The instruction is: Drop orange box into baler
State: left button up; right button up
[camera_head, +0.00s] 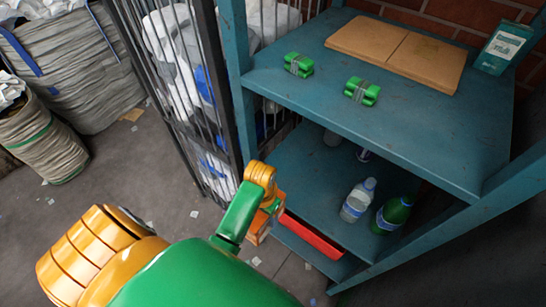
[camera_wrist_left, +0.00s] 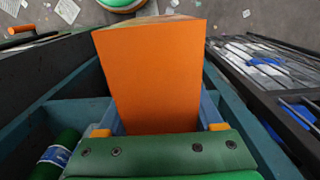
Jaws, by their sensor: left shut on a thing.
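The orange box (camera_wrist_left: 155,80) fills the middle of the left wrist view, upright between the fingers. My left gripper (camera_wrist_left: 159,129) is shut on it, with a fingertip at each lower side of the box. In the head view my left arm reaches down beside the shelf's left post; the gripper's jaws and the box cannot be made out clearly there. A black barred cage (camera_head: 222,125) with white and blue plastic behind its bars stands left of the shelf. I cannot tell if it is the baler. My right gripper is not in view.
The blue shelf unit (camera_head: 440,150) holds green bundles (camera_head: 298,64) and flat cardboard (camera_head: 395,52) on top. A clear bottle (camera_head: 357,201), a green bottle (camera_head: 393,214) and a red item (camera_head: 310,236) are lower.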

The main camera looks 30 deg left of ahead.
pick_arm(q)
jog(key=s+a, duration=0.2)
jog(key=s, duration=2.2)
jog(key=shift+a, duration=0.15)
